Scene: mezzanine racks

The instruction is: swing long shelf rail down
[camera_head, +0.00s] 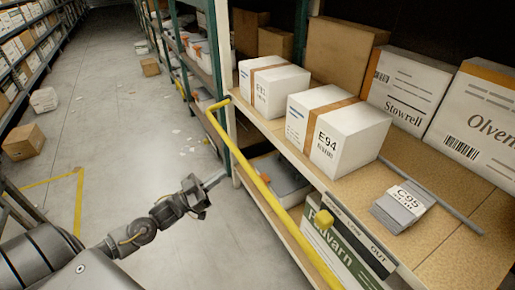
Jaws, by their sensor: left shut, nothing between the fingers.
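The long yellow shelf rail (262,184) runs along the front of the shelf, from a bent end near the green upright down toward the bottom edge of the view. Its lower end is out of view. My left gripper (218,179) is shut and empty. In the picture it sits just left of the rail, and I see no grip on it. My right gripper is not in view.
The shelf (440,233) holds a white E94 box (345,145), another white box (270,90) and a grey C95 bundle (402,207). The aisle floor (120,130) is mostly clear, with cartons farther off.

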